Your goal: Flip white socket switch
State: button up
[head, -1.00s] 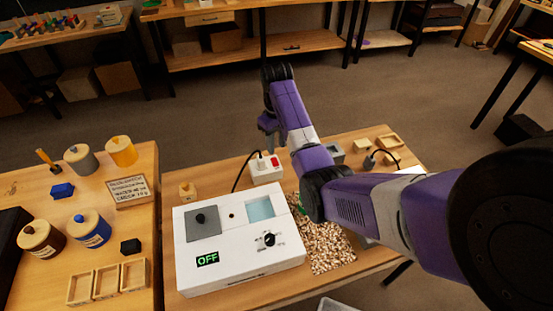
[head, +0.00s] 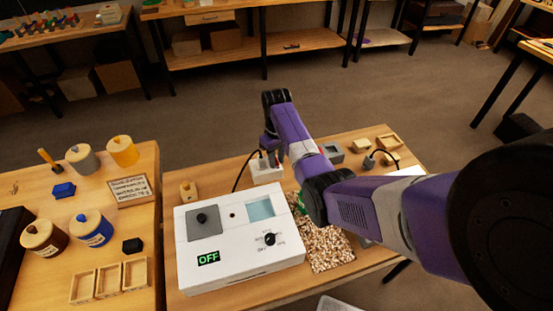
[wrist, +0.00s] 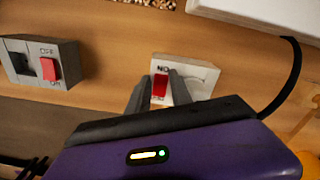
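The white socket (head: 266,174) lies on the wooden bench behind the white machine in the head view, with a black cable at its left end. In the wrist view the white socket (wrist: 197,80) shows its red switch (wrist: 160,86) and the letters "ON" beside it. My gripper (wrist: 158,80) is over the switch end, its two grey fingers apart with the red switch visible between them. I cannot tell whether the fingers touch it. In the head view my gripper (head: 267,146) is low at the socket and hides the switch.
The white machine (head: 230,275) has a display reading "OFF". A grey box with another red switch (wrist: 47,68) sits left in the wrist view. A speckled mat (head: 325,247) lies beside the machine. Jars, including a blue one (head: 90,229), stand on the left table.

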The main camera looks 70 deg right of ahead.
grip_shut()
jog(key=shift+w, duration=0.1)
jog(key=b, duration=0.2)
jog(key=g+y+b, duration=0.1)
jog(key=b, duration=0.1)
jog(key=shift+w+d+f+y, duration=0.2)
jog(key=shift+d+y, duration=0.1)
jog(key=shift+r+g+y+b, duration=0.2)
jog(key=shift+g+y+b, duration=0.1)
jog(key=shift+g+b, duration=0.25)
jog(key=shift+r, duration=0.1)
jog(key=shift+o, duration=1.9)
grip_release()
